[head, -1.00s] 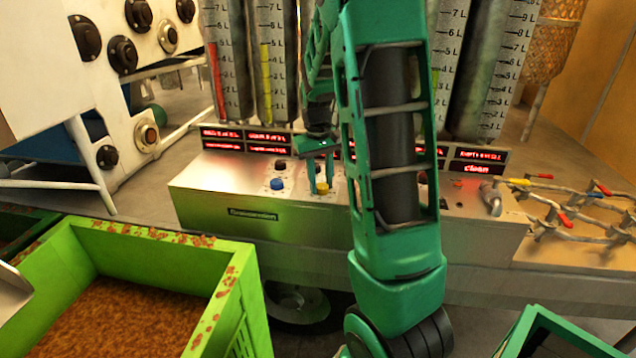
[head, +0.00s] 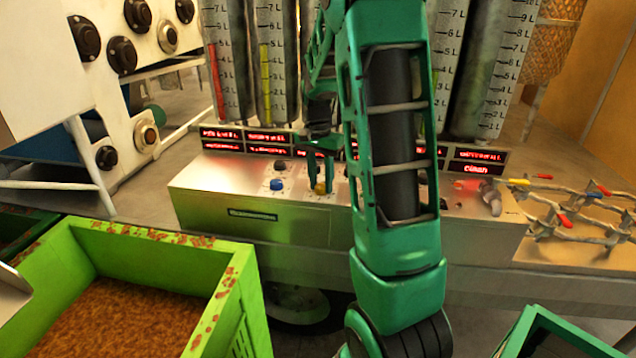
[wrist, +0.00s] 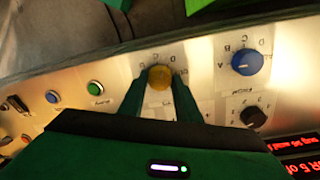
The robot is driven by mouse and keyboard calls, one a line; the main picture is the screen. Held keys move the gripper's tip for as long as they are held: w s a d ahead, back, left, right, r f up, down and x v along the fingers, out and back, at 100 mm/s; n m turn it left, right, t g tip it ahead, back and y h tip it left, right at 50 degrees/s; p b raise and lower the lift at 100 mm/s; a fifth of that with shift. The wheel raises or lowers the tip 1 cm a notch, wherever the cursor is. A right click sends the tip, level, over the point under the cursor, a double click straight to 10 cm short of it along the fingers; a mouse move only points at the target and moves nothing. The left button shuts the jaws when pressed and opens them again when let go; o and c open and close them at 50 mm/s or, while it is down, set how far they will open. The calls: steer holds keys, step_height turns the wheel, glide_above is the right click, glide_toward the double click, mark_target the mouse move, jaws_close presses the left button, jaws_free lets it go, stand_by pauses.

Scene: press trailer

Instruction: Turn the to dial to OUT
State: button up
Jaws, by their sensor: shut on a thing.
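A yellow dial (wrist: 160,77) on the metal control panel is between the two fingers of my gripper (wrist: 160,88) in the wrist view. The gripper is shut on it. Letters, including C and D, show on the plate around the dial. The fingers hide part of that plate, and I cannot read a "to" or OUT label. In the head view the yellow dial (head: 320,187) shows just under my gripper (head: 321,176), partly covered by the fingers.
A blue dial (wrist: 247,62) with letters around it and a black dial (wrist: 253,116) are close by. Green (wrist: 95,87) and blue (wrist: 53,97) buttons line the panel. Measuring cylinders (head: 272,70) stand behind. A green crate (head: 160,245) is at the front left.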

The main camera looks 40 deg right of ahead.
steer(key=m, duration=0.5)
steer(key=shift+w+m, duration=0.1)
steer(key=shift+m, duration=0.2)
steer(key=m, duration=0.5)
steer(key=shift+r+m+y, duration=0.1)
steer(key=shift+m+y, duration=0.2)
steer(key=shift+y, duration=0.1)
steer(key=o, duration=1)
steer(key=shift+c, duration=0.2)
steer(key=shift+o, duration=0.5)
steer(key=shift+m, duration=0.3)
